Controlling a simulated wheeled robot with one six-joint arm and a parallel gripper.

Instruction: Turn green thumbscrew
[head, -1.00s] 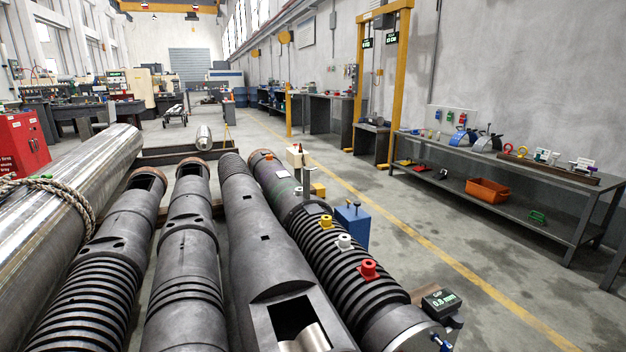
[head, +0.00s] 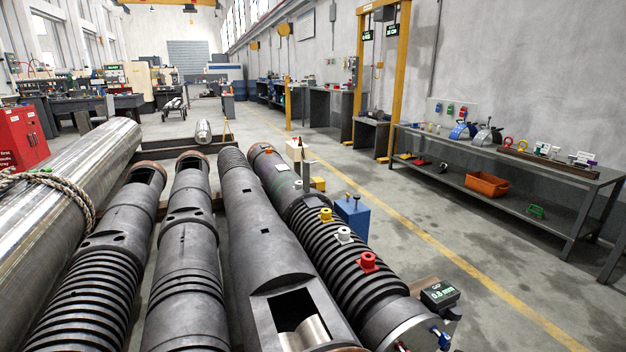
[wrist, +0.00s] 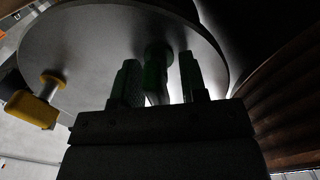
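In the wrist view, a dark green thumbscrew (wrist: 156,68) stands on the underlit round grey end plate (wrist: 95,45). My gripper (wrist: 159,60) has one finger on each side of it. The fingers are apart, and a bright gap shows between the thumbscrew and the right finger. Contact on the left side is too dark to tell. In the head view the barrel's near end (head: 395,322) is at the bottom right; the green thumbscrew and my gripper are not visible there.
A yellow thumbscrew (wrist: 37,106) sits on the plate's left side. A blue thumbscrew (head: 443,341) shows at the barrel end. A gap display (head: 440,296) reads 0.8 mm. Red (head: 368,263), white (head: 343,235) and yellow (head: 326,215) fittings stand on the barrel.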

